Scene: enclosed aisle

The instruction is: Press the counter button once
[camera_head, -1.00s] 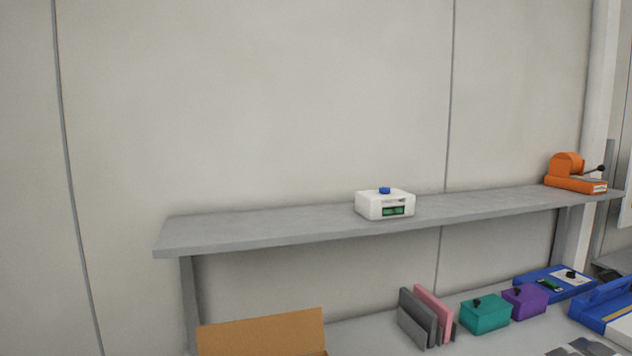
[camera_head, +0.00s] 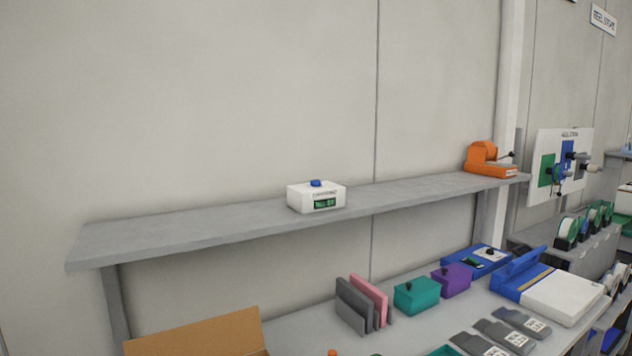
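The counter is a small white box (camera_head: 301,199) with a dark green display on its front. It stands upright on the grey raised shelf (camera_head: 190,224), left of the middle of the view. Its blue button (camera_head: 316,183) sits on top and stands clear, with nothing touching it. The display digits are too small to read. Neither of my grippers shows in the head view.
An orange device (camera_head: 487,165) stands at the shelf's right end. Below are a cardboard box (camera_head: 195,335), grey and pink panels (camera_head: 369,297), a teal box (camera_head: 417,296), a purple box (camera_head: 452,281) and a blue-and-white case (camera_head: 560,293). The shelf around the counter is clear.

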